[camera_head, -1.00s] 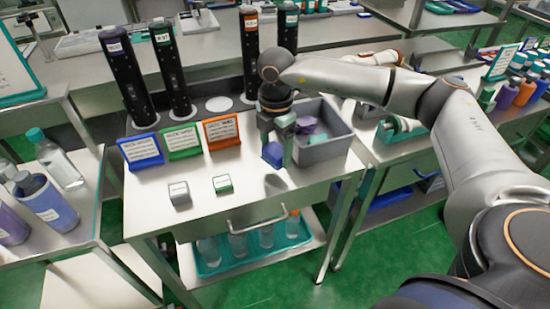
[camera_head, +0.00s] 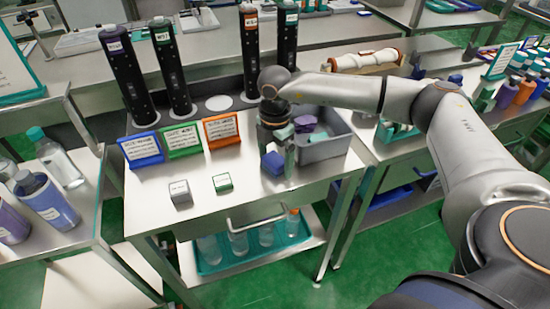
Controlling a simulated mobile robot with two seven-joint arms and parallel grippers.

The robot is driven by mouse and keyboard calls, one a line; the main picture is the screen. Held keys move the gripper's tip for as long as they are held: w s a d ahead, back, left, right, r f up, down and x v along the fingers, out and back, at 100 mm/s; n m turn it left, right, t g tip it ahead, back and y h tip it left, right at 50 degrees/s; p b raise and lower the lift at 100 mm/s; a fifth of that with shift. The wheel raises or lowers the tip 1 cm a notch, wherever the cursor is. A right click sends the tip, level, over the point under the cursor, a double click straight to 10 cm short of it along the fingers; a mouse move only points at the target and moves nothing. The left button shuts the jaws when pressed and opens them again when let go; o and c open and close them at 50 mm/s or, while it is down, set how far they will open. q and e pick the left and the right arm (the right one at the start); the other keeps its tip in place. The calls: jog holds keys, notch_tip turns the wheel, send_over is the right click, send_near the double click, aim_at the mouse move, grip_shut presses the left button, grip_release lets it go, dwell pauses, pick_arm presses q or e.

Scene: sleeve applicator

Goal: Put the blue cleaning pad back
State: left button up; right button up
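The blue cleaning pad (camera_head: 272,163) is a small dark blue block near the right part of the middle table. My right gripper (camera_head: 282,153) points down from above and appears shut on it. The pad is at or just above the tabletop; the exact gap cannot be told. A grey bin (camera_head: 335,149) with purple and teal pads (camera_head: 308,127) in it stands just right of the gripper. A white-grey block (camera_head: 180,191) and a green-edged white block (camera_head: 222,183) sit on the table to the left. My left gripper is not in view.
Blue (camera_head: 142,149), green (camera_head: 182,140) and orange (camera_head: 222,130) framed signs stand behind the blocks. Tall black dispensers (camera_head: 125,77) rise behind them. The table's front centre is clear. Bottles (camera_head: 48,203) stand on the left bench.

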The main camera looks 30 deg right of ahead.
aim_at(275, 159)
notch_tip(275, 159, up, 12)
jog(key=shift+r, duration=0.2)
dwell(0.4)
